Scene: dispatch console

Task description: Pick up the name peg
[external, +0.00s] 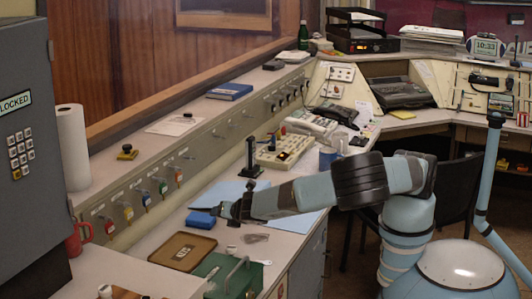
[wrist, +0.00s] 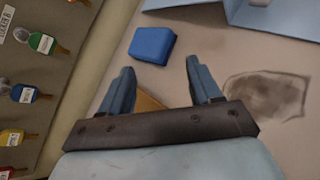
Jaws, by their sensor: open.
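I cannot make out for certain which thing is the name peg. A small pale piece with dark marks (external: 182,252) lies on the brown tray (external: 160,256), and a small pale upright piece (external: 232,250) stands to the tray's right. My gripper (external: 226,210) is open and empty above the counter, close to a blue block (external: 201,220). In the wrist view, my gripper's (wrist: 160,84) two fingers are wide apart. The blue block (wrist: 152,45) lies beyond the fingertips, and a corner of the brown tray (wrist: 150,103) shows between the fingers, partly hidden by my gripper.
Colored key tags (external: 145,198) hang on the panel at left. A green box with a handle (external: 222,275) stands at the counter's front. A light blue folder (external: 230,193) and a console with a joystick (external: 283,152) lie beyond my gripper.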

